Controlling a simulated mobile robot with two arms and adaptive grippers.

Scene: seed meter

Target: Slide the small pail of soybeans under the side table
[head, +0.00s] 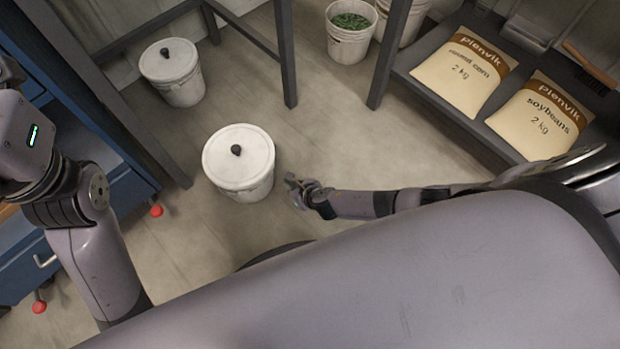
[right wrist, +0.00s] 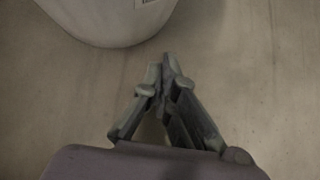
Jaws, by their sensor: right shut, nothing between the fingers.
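A white lidded pail (head: 240,180) with a black knob stands upright on the floor. Its side also shows at the top of the right wrist view (right wrist: 108,20), with part of a label that I cannot read. A second white lidded pail (head: 180,92) stands farther back, between the dark legs of the side table (head: 287,60). I cannot tell from lettering which holds soybeans. My right gripper (head: 296,190) is low, just right of the nearer pail, apart from it. It is shut and empty, fingertips together (right wrist: 165,62). My left gripper is out of view.
An open pail of green contents (head: 349,45) stands at the back. Blue drawers (head: 110,205) stand at left. Bare floor lies between the two lidded pails.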

